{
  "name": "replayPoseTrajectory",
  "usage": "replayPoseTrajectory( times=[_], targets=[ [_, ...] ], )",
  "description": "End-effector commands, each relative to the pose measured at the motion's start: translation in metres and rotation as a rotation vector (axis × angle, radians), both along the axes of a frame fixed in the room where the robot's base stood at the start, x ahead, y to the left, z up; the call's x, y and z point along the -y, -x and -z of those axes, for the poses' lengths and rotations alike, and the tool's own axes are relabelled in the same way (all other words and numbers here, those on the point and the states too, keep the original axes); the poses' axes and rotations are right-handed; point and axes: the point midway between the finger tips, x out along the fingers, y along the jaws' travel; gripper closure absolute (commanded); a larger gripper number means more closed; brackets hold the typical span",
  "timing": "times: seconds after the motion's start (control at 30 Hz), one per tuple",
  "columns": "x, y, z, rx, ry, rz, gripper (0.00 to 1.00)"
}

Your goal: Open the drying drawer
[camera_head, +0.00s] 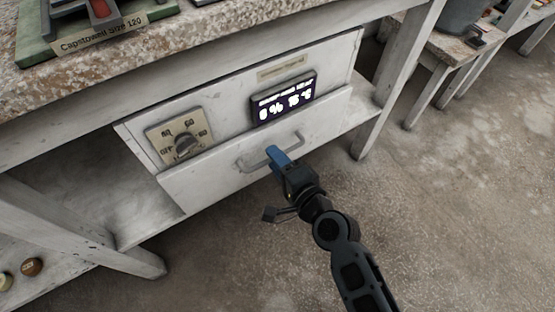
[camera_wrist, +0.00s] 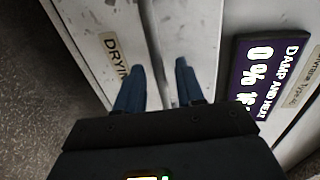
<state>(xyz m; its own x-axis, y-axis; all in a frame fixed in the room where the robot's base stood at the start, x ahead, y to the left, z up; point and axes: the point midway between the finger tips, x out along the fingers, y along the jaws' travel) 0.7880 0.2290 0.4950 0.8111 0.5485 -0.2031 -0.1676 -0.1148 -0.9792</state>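The drying drawer (camera_head: 215,178) is a white, worn front low in a white bench. A grey bar handle (camera_head: 249,163) runs across its middle. My gripper (camera_head: 275,152) is at the handle, its blue fingers pointing at the drawer front. In the wrist view the two blue fingers (camera_wrist: 160,68) stand apart, with a grey bar, seemingly the handle (camera_wrist: 152,40), between them. A gap shows beside the bar, so the fingers look open. A label starting "DRYIN" (camera_wrist: 115,55) is partly hidden by the left finger. The drawer looks shut or nearly so.
Above the drawer are a dial (camera_head: 181,138) and a lit display (camera_head: 283,98), also in the wrist view (camera_wrist: 262,75). Bench legs (camera_head: 393,75) stand at both sides. The concrete floor (camera_head: 440,200) in front is clear. A small table (camera_head: 455,45) stands at the upper right.

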Motion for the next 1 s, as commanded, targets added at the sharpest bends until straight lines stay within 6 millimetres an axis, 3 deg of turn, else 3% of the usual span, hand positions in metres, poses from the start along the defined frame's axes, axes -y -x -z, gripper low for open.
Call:
replayPoseTrajectory(
  times=[0.07, 0.4, 1.0],
  targets=[
    [0.0002, 0.0001, 0.0, 0.0, 0.0, 0.0, 0.67],
    [0.0003, 0.0001, 0.0, 0.0, 0.0, 0.0, 1.0],
    [0.0015, 0.0014, 0.0008, -0.001, 0.001, 0.001, 1.0]
  ],
)
